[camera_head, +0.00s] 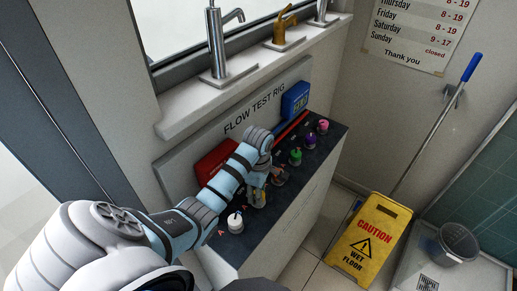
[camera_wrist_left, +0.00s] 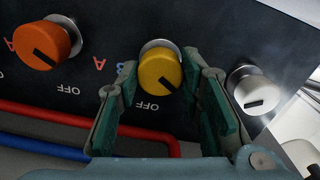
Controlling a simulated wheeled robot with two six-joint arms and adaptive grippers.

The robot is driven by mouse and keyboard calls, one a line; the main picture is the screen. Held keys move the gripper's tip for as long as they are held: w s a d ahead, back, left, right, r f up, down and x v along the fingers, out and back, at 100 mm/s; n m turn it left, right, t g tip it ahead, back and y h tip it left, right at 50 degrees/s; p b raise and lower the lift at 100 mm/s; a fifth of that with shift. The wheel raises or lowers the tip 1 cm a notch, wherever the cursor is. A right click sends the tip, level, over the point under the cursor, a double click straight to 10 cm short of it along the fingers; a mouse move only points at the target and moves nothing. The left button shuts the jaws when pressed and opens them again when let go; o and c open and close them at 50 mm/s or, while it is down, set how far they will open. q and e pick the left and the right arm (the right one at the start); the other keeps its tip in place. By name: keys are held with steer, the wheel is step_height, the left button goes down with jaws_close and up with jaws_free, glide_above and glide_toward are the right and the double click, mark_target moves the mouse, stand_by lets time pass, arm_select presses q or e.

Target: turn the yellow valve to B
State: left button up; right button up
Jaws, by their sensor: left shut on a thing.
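The yellow valve (camera_wrist_left: 157,68) is a round knob with a black pointer mark on its face, in the middle of the left wrist view. The mark slants toward the lower right there. The printed word OFF lies just below the knob, and a partly hidden letter shows to its left. My left gripper (camera_wrist_left: 165,100) has its green-padded fingers on either side of the yellow knob and is shut on it. In the head view the left gripper (camera_head: 259,184) is over the yellow valve (camera_head: 257,198), mostly hiding it. My right gripper is in neither view.
An orange knob (camera_wrist_left: 42,45) and a white knob (camera_wrist_left: 255,90) flank the valve closely. In the head view, green (camera_head: 295,157), purple (camera_head: 310,142) and pink (camera_head: 322,126) knobs continue along the bench. Red and blue pipes (camera_wrist_left: 45,148) run nearby. A yellow caution sign (camera_head: 370,240) stands on the floor.

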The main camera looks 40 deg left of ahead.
arm_select(q)
steer(key=shift+m, duration=0.3)
steer(key=m, duration=0.9)
steer(key=shift+m, duration=0.4)
steer(key=m, duration=0.3)
steer(key=shift+m, duration=0.3)
steer(key=m, duration=0.9)
steer(key=shift+m, duration=0.4)
steer(key=o, duration=1)
steer(key=shift+o, duration=0.8)
steer(key=shift+a+f, duration=0.1)
